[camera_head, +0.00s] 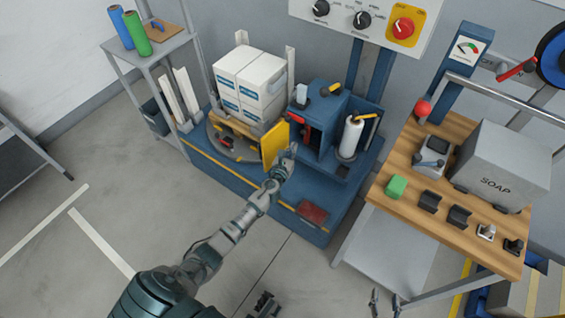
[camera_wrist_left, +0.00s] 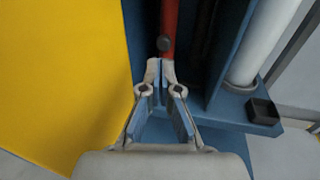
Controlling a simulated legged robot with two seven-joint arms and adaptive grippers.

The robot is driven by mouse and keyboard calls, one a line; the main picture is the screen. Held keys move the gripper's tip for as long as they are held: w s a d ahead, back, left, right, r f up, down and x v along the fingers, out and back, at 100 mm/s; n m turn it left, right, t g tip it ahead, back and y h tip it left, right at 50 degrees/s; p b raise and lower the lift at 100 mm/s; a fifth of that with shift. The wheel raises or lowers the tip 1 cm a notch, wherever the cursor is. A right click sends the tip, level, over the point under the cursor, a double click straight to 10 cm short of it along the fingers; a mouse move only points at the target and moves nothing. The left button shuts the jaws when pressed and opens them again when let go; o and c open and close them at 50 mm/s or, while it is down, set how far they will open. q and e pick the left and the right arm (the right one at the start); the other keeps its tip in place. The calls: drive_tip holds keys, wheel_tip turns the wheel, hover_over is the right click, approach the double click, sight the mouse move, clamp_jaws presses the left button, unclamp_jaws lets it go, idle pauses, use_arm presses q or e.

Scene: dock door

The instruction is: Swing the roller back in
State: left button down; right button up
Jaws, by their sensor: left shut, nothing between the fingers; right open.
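The blue machine carriage (camera_head: 322,125) stands right of the stacked boxes. An upright white roll (camera_head: 351,137) is at its right side, with a yellow and black handle above; the roll also shows in the left wrist view (camera_wrist_left: 268,42). I cannot tell for certain which part is the roller. A yellow panel (camera_head: 273,146) stands out at the carriage's left; it fills the left of the wrist view (camera_wrist_left: 60,80). My left gripper (camera_head: 291,151) is shut and empty, in front of the carriage. Its tips (camera_wrist_left: 160,68) are just below a red bar (camera_wrist_left: 169,28). My right gripper (camera_head: 385,301) is open and empty, low in the head view.
White boxes (camera_head: 248,82) stand on a turntable (camera_head: 228,145) left of the carriage. A wooden-topped bench (camera_head: 398,206) with a grey SOAP box (camera_head: 502,165) stands at the right. A control panel (camera_head: 362,20) is above. The floor in front is largely clear.

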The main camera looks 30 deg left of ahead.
use_arm(q)
drive_tip(key=s+p, duration=0.1)
drive_tip(key=s, duration=0.5)
drive_tip(key=shift+s+a+f, duration=0.15)
drive_tip(key=shift+s+a, duration=0.2)
use_arm(e)
drive_tip(key=shift+s+d+f+g+h, duration=0.15)
drive_tip(key=shift+s+d+f+g, duration=0.05)
drive_tip(key=shift+s+f+g, duration=0.45)
drive_tip(key=shift+s+d+f+g+h, duration=0.1)
drive_tip(key=shift+s+d+f+g, duration=0.15)
drive_tip(key=shift+s+f+g, duration=0.4)
drive_tip(key=shift+s+d+f+g+h, duration=0.15)
drive_tip(key=shift+s+d+f+g, duration=0.05)
drive_tip(key=shift+s+f+g, duration=0.4)
